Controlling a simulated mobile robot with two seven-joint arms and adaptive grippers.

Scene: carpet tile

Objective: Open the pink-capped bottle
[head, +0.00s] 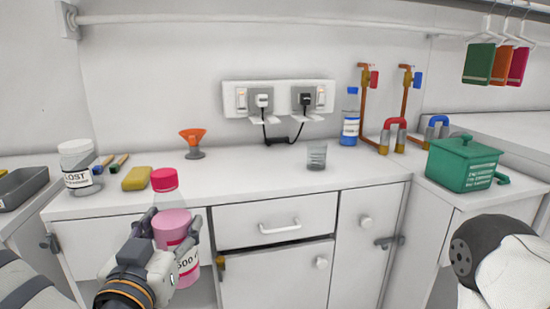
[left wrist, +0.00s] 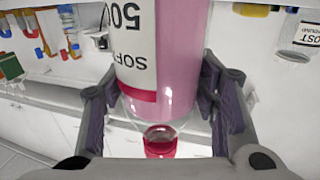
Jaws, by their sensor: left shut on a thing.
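The pink-capped bottle (head: 172,222) is clear, with pink contents and a white label. It stands upright in front of the counter's front edge, with its pink cap (head: 164,180) on. My left gripper (head: 176,240) is shut on the bottle's body, below the cap. In the left wrist view the bottle (left wrist: 175,50) appears upside down between the two dark finger pads, with the cap (left wrist: 160,146) at the lower end. Part of the bottle's lower body is hidden by my gripper in the head view. My right arm shows at the lower right, but its gripper is out of view.
The counter's middle front is clear.

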